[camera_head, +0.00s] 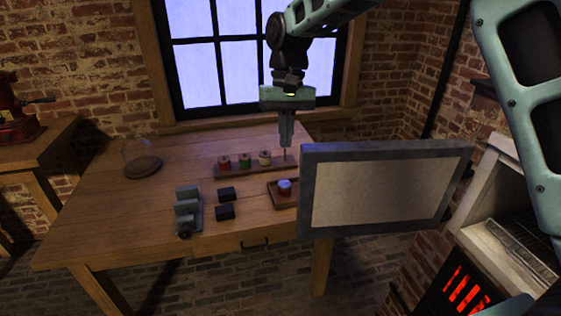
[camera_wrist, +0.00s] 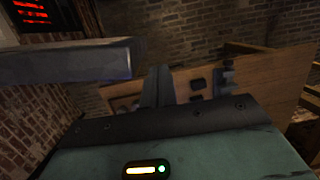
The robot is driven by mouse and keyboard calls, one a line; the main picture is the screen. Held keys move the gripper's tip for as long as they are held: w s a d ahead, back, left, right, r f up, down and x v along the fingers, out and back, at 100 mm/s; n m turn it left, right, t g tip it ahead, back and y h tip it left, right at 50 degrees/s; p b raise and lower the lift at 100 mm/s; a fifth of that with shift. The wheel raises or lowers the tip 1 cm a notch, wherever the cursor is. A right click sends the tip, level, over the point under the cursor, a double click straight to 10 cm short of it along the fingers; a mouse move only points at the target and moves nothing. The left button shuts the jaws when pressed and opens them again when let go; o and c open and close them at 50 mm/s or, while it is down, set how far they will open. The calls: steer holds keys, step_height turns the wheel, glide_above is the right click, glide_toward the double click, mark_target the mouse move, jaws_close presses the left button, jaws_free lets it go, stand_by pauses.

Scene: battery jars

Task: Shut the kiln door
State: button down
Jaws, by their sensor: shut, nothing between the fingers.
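The kiln door (camera_head: 378,190) is a grey-framed panel with a pale inner face. It stands wide open, swung out to the left of the kiln (camera_head: 482,235), whose pale opening shows a wire rack. My gripper (camera_head: 287,145) points down, shut and empty, just left of the door's upper free corner in the head view. In the wrist view the door's grey edge (camera_wrist: 65,63) lies left of my closed fingers (camera_wrist: 157,85), with a small gap showing. I cannot tell whether they touch.
A wooden table (camera_head: 100,215) is beyond the door, with a spool rack (camera_head: 245,170), a small vise (camera_head: 187,212), dark blocks (camera_head: 226,203) and a glass dome (camera_head: 142,160). A red glow (camera_head: 464,290) shows below the kiln opening. A brick wall (camera_head: 410,80) stands behind.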

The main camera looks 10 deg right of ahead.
mark_target(300, 166)
steer(key=w+d+m+p, duration=0.1)
steer(key=w+d+m, duration=0.1)
steer(key=w+d, duration=0.45)
steer(key=shift+g, duration=0.3)
steer(key=shift+s+a+r+p+x, duration=0.1)
steer(key=shift+s+a+p+x, duration=0.2)
steer(key=shift+p+x, duration=1.15)
steer(key=shift+s+a+r+p+x, duration=0.15)
steer(key=shift+s+p+x, duration=0.25)
steer(key=shift+x, duration=1.95)
steer(key=shift+s+a+r+p+x, duration=0.1)
steer(key=shift+s+a+p+x, duration=0.2)
steer(key=shift+p+x, duration=1.15)
steer(key=shift+s+f+b, duration=0.2)
steer(key=shift+f+b, duration=0.2)
steer(key=shift+b, duration=0.1)
